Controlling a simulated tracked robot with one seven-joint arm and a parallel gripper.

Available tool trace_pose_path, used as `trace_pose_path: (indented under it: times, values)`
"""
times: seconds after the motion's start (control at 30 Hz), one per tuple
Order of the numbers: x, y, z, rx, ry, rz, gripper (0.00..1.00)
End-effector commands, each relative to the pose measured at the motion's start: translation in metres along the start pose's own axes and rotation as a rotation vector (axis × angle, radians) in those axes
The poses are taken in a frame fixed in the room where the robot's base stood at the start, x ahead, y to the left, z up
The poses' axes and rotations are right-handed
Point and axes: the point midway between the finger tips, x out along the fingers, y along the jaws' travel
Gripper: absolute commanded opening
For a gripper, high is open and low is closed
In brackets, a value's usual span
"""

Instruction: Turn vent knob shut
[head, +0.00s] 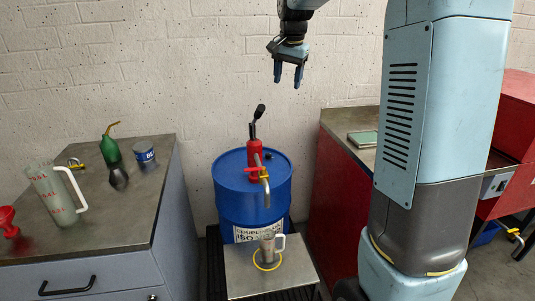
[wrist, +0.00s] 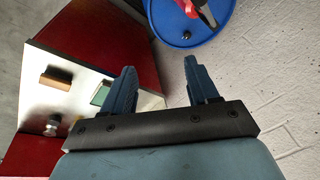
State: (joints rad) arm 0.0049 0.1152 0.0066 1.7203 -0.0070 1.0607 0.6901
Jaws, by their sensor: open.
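A blue drum (head: 228,192) stands by the back wall with a red hand pump (head: 254,153) on its lid. A small dark knob (head: 271,155) sits on the lid right of the pump; it looks like the vent knob, and whether it is shut I cannot tell. In the wrist view the knob (wrist: 187,35) shows near the drum's rim (wrist: 207,38). My gripper (head: 287,79) is open and empty, high above the drum and a little right of the pump. Its fingers (wrist: 159,72) point down, well apart from the knob.
The pump has a black lever, a yellow-handled tap and a spout over a metal jug (head: 268,246) on a metal plate (head: 240,281). A grey bench (head: 120,225) with a pitcher, oil can and tin stands left. A red cabinet (head: 345,180) stands right. Air around my gripper is free.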

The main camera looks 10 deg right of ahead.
Motion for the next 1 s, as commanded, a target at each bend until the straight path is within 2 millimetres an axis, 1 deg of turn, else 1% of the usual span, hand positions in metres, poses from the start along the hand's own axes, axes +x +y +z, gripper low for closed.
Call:
trace_pose_path:
  times: [0.03,0.17,0.2,0.37,0.5,0.57,0.6,0.67,0.8,0.9,1.0]
  values:
    - [0.013,-0.011,-0.013,0.029,-0.011,0.009,0.59]
    - [0.044,-0.033,-0.040,0.111,-0.033,0.030,0.59]
    - [0.054,-0.040,-0.049,0.136,-0.039,0.036,0.59]
    - [0.099,-0.065,-0.078,0.236,-0.063,0.064,0.59]
    - [0.143,-0.084,-0.101,0.324,-0.082,0.090,0.59]
    - [0.163,-0.091,-0.110,0.362,-0.089,0.102,0.59]
    - [0.176,-0.095,-0.115,0.387,-0.093,0.109,0.59]
    - [0.197,-0.102,-0.123,0.425,-0.100,0.121,0.59]
    - [0.248,-0.114,-0.137,0.512,-0.115,0.152,0.59]
    - [0.282,-0.120,-0.145,0.570,-0.122,0.172,0.59]
    - [0.311,-0.124,-0.149,0.618,-0.128,0.189,0.59]
